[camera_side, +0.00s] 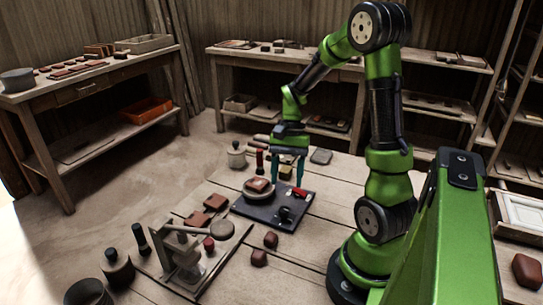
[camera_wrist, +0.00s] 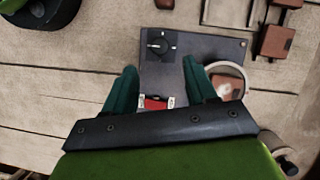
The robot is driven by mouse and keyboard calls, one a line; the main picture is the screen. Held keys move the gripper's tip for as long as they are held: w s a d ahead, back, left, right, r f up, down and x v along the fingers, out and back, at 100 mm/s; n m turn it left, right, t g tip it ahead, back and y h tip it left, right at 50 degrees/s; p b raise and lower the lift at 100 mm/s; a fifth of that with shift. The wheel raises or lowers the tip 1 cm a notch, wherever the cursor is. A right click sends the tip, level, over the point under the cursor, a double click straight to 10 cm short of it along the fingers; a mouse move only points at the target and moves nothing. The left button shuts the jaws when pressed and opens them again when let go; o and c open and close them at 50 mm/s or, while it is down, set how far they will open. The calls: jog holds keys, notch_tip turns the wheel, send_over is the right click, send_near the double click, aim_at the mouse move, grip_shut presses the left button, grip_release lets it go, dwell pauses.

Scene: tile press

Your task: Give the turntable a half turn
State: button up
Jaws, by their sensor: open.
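The turntable (camera_side: 250,196) is a pale round disc with a red-brown tile (camera_side: 258,185) on it. It stands at the left part of a dark plate (camera_side: 265,215). In the wrist view the turntable (camera_wrist: 243,74) is partly hidden behind the right finger. A black knob (camera_side: 286,214) sits on the same plate; it also shows in the wrist view (camera_wrist: 158,43). A small red part with white ends (camera_wrist: 155,103) lies between the fingers in the wrist view, partly covered by my gripper. My gripper (camera_side: 287,178) is open and empty, pointing down above the plate's far side.
A lever press (camera_side: 183,250) stands at the front left, with brown tiles (camera_side: 215,202) near it. Loose dark red pieces (camera_side: 259,258) lie in front of the plate. A lidded pot (camera_side: 237,158) and a dark red-topped handle (camera_side: 259,160) stand behind the turntable.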

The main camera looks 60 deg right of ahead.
aim_at(284, 209)
jog(key=x, duration=0.8)
jog(key=shift+r, duration=0.1)
jog(key=shift+c, duration=0.3)
grip_shut()
jog(key=shift+n, duration=0.3)
